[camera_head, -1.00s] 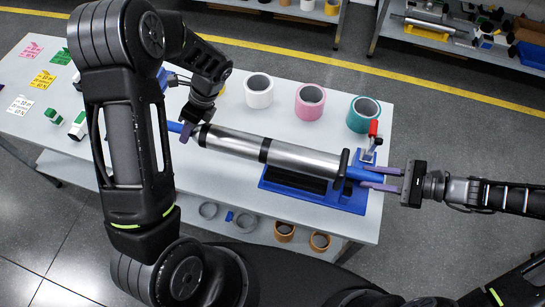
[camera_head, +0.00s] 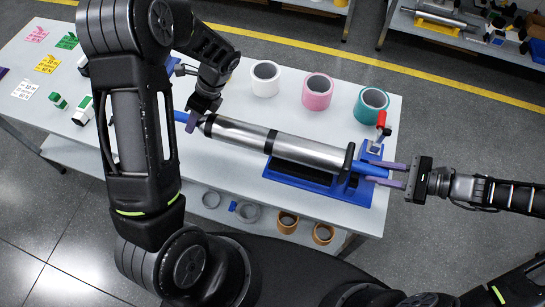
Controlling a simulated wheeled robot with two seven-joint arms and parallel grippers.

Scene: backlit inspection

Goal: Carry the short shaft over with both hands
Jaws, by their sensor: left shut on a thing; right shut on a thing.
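The short shaft (camera_head: 306,153) is a silver cylinder with black bands and blue ends, lying slantwise across the near part of the table. My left gripper (camera_head: 193,122) is shut on its left blue end, coming from above; the arm partly hides this end. My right gripper (camera_head: 380,173) is shut on the right blue end, its purple fingers reaching in from the right. The right half of the shaft is over a blue cradle (camera_head: 349,194) with a black inner part. Whether the shaft touches the cradle is unclear.
The white table (camera_head: 235,182) bears white (camera_head: 265,79), pink (camera_head: 317,91) and teal (camera_head: 371,104) rolls behind the shaft. A red-handled clamp (camera_head: 380,130) stands close to its right end. Coloured cards and small boxes lie left. Another bench with a similar shaft (camera_head: 440,20) stands back right.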

